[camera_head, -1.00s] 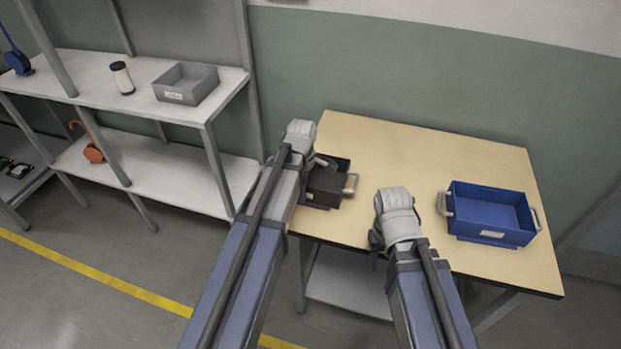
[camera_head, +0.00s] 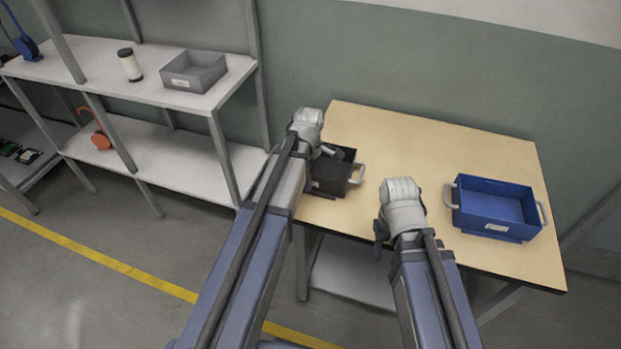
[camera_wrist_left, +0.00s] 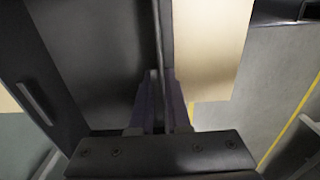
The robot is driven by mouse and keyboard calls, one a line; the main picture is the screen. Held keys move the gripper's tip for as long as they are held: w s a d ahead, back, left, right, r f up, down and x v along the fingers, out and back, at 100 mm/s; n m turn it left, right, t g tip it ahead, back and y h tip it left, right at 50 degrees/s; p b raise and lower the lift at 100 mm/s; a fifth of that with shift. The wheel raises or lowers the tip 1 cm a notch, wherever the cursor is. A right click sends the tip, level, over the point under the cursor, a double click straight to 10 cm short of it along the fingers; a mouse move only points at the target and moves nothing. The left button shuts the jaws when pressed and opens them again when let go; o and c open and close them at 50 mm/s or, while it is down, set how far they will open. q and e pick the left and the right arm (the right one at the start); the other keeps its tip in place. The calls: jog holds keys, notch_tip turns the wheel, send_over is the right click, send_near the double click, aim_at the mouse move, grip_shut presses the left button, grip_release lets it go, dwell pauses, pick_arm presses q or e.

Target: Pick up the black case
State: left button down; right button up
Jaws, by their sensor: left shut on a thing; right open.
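The black case (camera_head: 329,176) is an open dark box with light grey end handles on the left part of the wooden table. My left gripper (camera_head: 325,152) reaches in over its left side. In the left wrist view, its fingers (camera_wrist_left: 162,98) are shut on a thin upright wall of the black case (camera_wrist_left: 90,55). I cannot tell whether the case is clear of the tabletop. My right gripper (camera_head: 380,236) hangs by the table's front edge, apart from the case; its fingers are mostly hidden and hold nothing that shows.
A blue bin (camera_head: 497,210) with grey handles stands on the right of the wooden table (camera_head: 420,147). A white shelf (camera_head: 95,80) at left holds a grey bin (camera_head: 193,71) and a white, black-capped cylinder (camera_head: 129,65). The table's middle is clear.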

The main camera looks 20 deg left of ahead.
pick_arm(q)
notch_tip(320, 180, up, 10)
jog(key=p, duration=0.9)
jog(key=shift+f, duration=0.15)
jog(key=shift+f, duration=0.1)
